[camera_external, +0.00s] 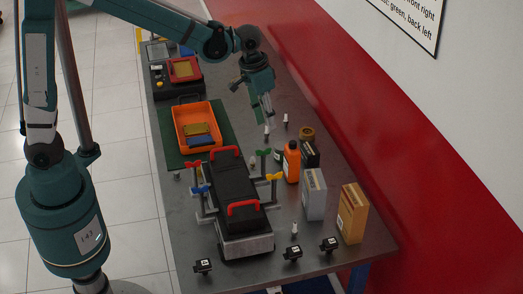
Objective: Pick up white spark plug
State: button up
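Small white spark plugs stand on the dark workbench (180,240). One spark plug (267,130) stands just below my gripper. A second spark plug (286,119) stands a little to its right. Another spark plug (294,230) stands near the front, by the boxes. A small pale piece (253,160) beside the engine may be one more. My gripper (267,116) points down over the right side of the bench. Its fingertips are small and partly overlapped here, so I cannot tell whether they are open or touching the plug below.
A black engine (235,190) with red handles sits mid-bench, with coloured T-handles around it. An orange bin (198,127) stands on a green mat (171,140). An orange bottle (292,163), grey box (314,194) and tan box (352,213) stand right. Several black parts (293,253) lie in front.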

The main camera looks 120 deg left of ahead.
jog(key=s+a+f+n, duration=0.1)
jog(key=s+a+f, duration=0.15)
jog(key=a, duration=0.25)
jog(key=s+a+f+n+g, duration=0.1)
jog(key=s+a+f, duration=0.15)
jog(key=a, duration=0.35)
jog(key=s+a+f+n, duration=0.1)
jog(key=a+f, duration=0.3)
jog(key=a, duration=0.1)
jog(key=n+h, duration=0.2)
send_near(267, 131)
jog(key=shift+w+a+g, duration=0.1)
jog(key=shift+a+g, duration=0.2)
jog(key=shift+g, duration=0.1)
jog(key=shift+f, duration=0.1)
jog(key=shift+f, duration=1.25)
jog(key=shift+d+f, duration=0.2)
jog(key=shift+f, duration=2.4)
grip_shut()
